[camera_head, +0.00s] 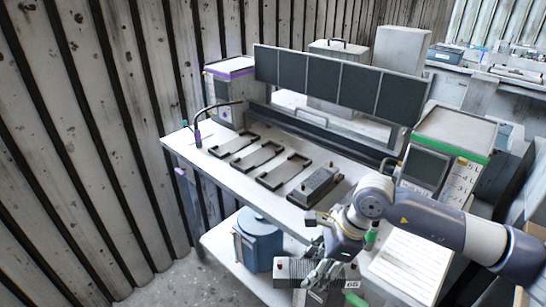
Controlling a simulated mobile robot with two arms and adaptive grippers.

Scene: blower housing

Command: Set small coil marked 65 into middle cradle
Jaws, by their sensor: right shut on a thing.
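A light label reading about 65 shows at the coil's right end. The fingers hide the middle of the coil. Three flat dark cradles lie in a row on the bench top: the left cradle (221,151), the middle cradle (243,164) and the right cradle (268,184). All three look empty. The held coil is apart from them, lower and nearer the camera. My left gripper is not in view.
A dark grey block-like part (318,187) lies right of the cradles. A blue round container (259,240) stands on the lower shelf. A purple-edged box (230,80) and a green-edged device (452,140) flank a dark panel (340,82). The bench's front left (195,160) is clear.

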